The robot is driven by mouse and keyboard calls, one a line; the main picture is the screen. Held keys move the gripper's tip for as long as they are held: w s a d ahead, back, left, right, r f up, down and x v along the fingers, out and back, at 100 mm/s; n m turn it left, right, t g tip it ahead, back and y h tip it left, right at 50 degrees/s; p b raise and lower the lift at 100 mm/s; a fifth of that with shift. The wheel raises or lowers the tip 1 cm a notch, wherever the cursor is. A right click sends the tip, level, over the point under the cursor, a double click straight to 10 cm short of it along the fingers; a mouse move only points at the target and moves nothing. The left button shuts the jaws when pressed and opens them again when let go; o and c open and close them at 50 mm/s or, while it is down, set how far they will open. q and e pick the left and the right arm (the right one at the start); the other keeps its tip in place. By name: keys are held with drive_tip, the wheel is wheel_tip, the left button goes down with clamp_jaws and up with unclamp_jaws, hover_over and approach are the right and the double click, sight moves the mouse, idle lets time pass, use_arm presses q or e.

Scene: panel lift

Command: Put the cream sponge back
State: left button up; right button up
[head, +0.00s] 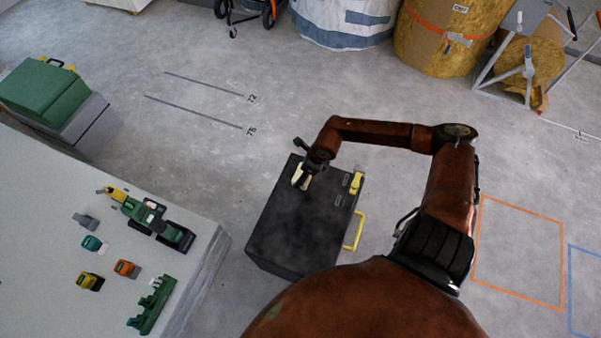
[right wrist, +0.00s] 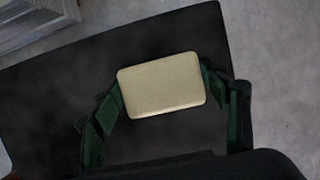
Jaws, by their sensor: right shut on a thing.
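The cream sponge (right wrist: 161,84) is a pale rounded block held between the two green-padded fingers of my right gripper (right wrist: 162,90) in the right wrist view. Each finger meets one end of it. In the head view, the sponge (head: 299,181) shows under my right gripper (head: 304,172), over the far left part of the black box top (head: 300,225). I cannot tell whether the sponge touches the box. My left gripper is not in view.
The box has a yellow item (head: 356,183) on its right edge and a yellow handle (head: 358,231) sticking out. Green cases (head: 45,90) stand behind.

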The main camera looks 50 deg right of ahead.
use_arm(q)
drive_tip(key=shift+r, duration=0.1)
use_arm(e)
drive_tip(key=shift+f, duration=0.1)
drive_tip(key=o, duration=1)
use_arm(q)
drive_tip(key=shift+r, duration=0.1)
use_arm(e)
drive_tip(key=shift+r, duration=0.25)
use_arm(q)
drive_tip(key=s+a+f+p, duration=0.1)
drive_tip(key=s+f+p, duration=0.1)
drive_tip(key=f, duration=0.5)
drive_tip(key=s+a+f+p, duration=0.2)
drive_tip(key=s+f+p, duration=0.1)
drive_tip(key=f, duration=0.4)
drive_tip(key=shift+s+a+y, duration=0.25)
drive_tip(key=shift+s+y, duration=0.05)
use_arm(e)
drive_tip(key=shift+v, duration=5.9)
drive_tip(key=shift+s, duration=0.1)
